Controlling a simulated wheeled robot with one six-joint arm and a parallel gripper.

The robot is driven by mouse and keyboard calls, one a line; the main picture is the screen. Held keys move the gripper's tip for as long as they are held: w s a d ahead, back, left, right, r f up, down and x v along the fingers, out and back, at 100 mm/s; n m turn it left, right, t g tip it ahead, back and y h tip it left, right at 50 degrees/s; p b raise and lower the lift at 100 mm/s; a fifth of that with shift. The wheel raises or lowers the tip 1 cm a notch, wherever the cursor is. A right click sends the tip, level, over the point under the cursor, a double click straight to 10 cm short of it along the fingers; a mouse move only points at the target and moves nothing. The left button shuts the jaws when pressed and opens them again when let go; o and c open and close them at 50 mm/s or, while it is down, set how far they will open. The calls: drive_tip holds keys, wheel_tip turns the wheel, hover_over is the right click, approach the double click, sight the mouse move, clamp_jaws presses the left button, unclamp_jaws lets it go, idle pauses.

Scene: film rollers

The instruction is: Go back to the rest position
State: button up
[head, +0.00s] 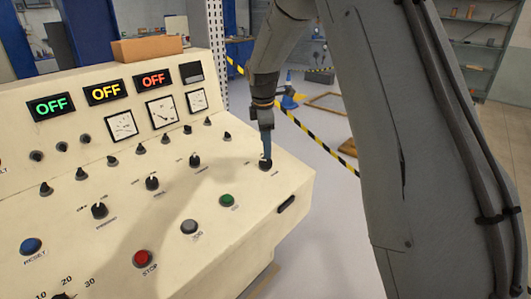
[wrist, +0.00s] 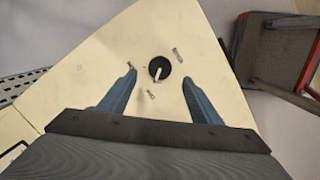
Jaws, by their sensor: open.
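My gripper (head: 266,150) is over the right end of the cream control panel (head: 180,222), just at a black rotary knob (head: 265,164). In the wrist view my gripper (wrist: 160,100) is open, with its two blue fingers spread apart. The black knob (wrist: 159,68) shows beyond and between the fingertips, with a white pointer line and labels around it. The fingers look clear of the knob, and nothing is held. In the head view the gripper partly hides the knob.
The panel carries a green button (head: 228,200), a red STOP button (head: 143,258), a blue RESET button (head: 31,246) and several knobs and gauges. Three displays read OFF. A cardboard box (head: 147,48) sits on top. Yellow-black tape (head: 318,140) runs behind the panel.

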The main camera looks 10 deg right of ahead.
drive_tip(key=shift+s+r, duration=0.1)
drive_tip(key=shift+r, duration=0.2)
drive_tip(key=s+f+m, duration=0.1)
drive_tip(key=s+m, duration=0.7)
drive_tip(key=s, duration=0.9)
drive_tip(key=s+f+m+g+y, duration=0.1)
drive_tip(key=s+m, duration=0.7)
drive_tip(key=s, duration=0.9)
drive_tip(key=shift+d+f+m, duration=0.35)
drive_tip(key=shift+f+m, duration=0.05)
drive_tip(key=shift+f, duration=0.2)
drive_tip(key=shift+s, duration=0.1)
